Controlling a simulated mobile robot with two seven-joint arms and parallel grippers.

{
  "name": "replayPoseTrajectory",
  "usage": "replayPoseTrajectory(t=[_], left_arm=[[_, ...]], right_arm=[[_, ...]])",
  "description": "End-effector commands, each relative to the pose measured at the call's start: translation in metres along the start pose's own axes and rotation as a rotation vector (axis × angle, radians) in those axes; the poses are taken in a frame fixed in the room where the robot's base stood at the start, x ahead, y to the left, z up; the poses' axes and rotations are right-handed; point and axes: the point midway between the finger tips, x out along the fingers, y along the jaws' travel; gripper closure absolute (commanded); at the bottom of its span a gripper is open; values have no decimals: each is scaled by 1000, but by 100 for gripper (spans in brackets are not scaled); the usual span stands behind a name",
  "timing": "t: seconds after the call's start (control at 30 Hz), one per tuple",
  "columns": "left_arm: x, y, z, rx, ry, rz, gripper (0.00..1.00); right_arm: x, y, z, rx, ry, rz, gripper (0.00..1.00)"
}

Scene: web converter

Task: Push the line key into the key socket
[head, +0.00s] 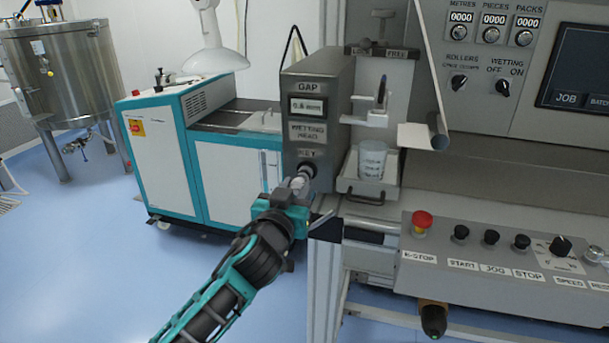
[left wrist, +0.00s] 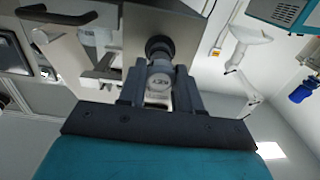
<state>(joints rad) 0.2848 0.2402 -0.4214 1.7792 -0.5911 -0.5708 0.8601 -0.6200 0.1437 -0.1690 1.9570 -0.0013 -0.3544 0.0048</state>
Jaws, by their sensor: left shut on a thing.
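The key socket (head: 308,171) is a dark round fitting low on the front of the grey wetting head box (head: 305,80), under a KEY label. My left gripper (head: 293,192) is right in front of it, shut on the line key (head: 299,182), a light grey knob-like piece. In the left wrist view the line key (left wrist: 159,85) sits between the two fingers, its round face toward the camera. Its far end meets or lines up with the dark socket ring (left wrist: 159,47); how deep it sits is hidden. My right gripper is not in view.
A beaker (head: 372,160) stands on a small tray right of the wetting head box. A control panel (head: 500,250) with a red E-stop (head: 422,220) juts out at the right. A teal and white cabinet (head: 232,170) stands behind left. Open floor lies at the left.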

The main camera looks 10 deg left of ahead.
Motion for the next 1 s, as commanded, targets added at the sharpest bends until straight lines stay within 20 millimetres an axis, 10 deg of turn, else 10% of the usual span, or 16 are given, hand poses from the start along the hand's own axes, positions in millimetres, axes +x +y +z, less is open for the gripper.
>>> replayPoseTrajectory(t=[0.2,1.0], left_arm=[[0,0,0,0,1,0,100],[-30,0,0,-1,0,1,100]], right_arm=[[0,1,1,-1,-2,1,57],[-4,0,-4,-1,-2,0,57]])
